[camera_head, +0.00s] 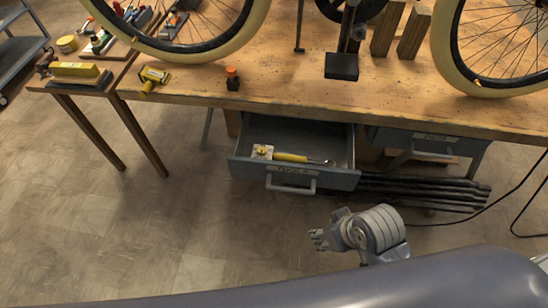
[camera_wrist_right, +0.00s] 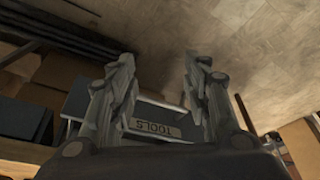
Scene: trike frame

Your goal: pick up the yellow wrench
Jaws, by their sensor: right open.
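The yellow wrench (camera_head: 291,157) lies in the open grey drawer (camera_head: 240,165) labelled TOOLS, under the wooden workbench. Its yellow handle points left and its metal end lies to the right. My right gripper (camera_head: 318,239) is in front of and below the drawer, slightly to its right, apart from it and empty. In the right wrist view its two fingers (camera_wrist_right: 160,85) are spread, with the drawer front (camera_wrist_right: 152,112) and its label showing upside down between them. The wrench is not visible in that view. My left gripper is not in view.
A small white and yellow item (camera_head: 262,151) lies left of the wrench in the drawer. The workbench (camera_head: 290,95) overhangs the drawer's back. A closed drawer (camera_head: 425,143) and dark bars (camera_head: 420,190) are to the right. The floor (camera_head: 120,220) at left is clear.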

